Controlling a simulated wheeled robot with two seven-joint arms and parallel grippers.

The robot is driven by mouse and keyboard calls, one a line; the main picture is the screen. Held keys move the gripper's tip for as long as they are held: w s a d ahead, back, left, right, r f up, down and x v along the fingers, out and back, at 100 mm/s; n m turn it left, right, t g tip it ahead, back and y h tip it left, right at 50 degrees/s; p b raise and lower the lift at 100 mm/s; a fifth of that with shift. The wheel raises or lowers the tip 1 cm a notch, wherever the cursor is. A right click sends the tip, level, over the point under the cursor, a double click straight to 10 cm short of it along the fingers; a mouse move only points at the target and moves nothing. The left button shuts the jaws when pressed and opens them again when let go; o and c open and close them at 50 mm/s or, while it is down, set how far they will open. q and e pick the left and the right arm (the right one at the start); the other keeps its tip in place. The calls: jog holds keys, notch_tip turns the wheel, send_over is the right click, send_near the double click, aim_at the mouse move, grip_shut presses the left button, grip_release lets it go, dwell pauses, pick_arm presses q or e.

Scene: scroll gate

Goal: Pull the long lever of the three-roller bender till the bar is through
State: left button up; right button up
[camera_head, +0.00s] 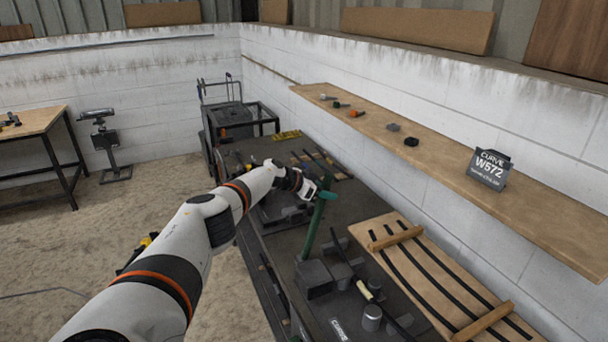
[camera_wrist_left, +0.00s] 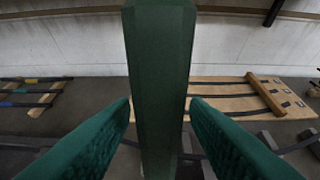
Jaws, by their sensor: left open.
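The long green lever (camera_head: 315,228) rises from the dark bender (camera_head: 314,279) on the workbench, leaning slightly to the right at its top. My left gripper (camera_head: 306,189) is at the upper part of the lever. In the left wrist view the lever (camera_wrist_left: 160,70) stands upright between the two green finger pads of my open left gripper (camera_wrist_left: 160,115), with a visible gap on both sides. A thin dark bar (camera_head: 343,249) runs beside the bender; how far it is through the rollers cannot be told. My right gripper is out of view.
A wooden rack with curved dark bars (camera_head: 410,248) lies on the bench at the right. A shelf (camera_head: 440,165) along the wall holds small parts and a sign reading "CURVE W572" (camera_head: 489,168). A small table (camera_head: 35,122) stands at the far left. The floor left of the bench is open.

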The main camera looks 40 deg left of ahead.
pick_arm(q)
jog(key=v, duration=0.8)
jog(key=shift+s+r, duration=0.2)
dwell(0.4)
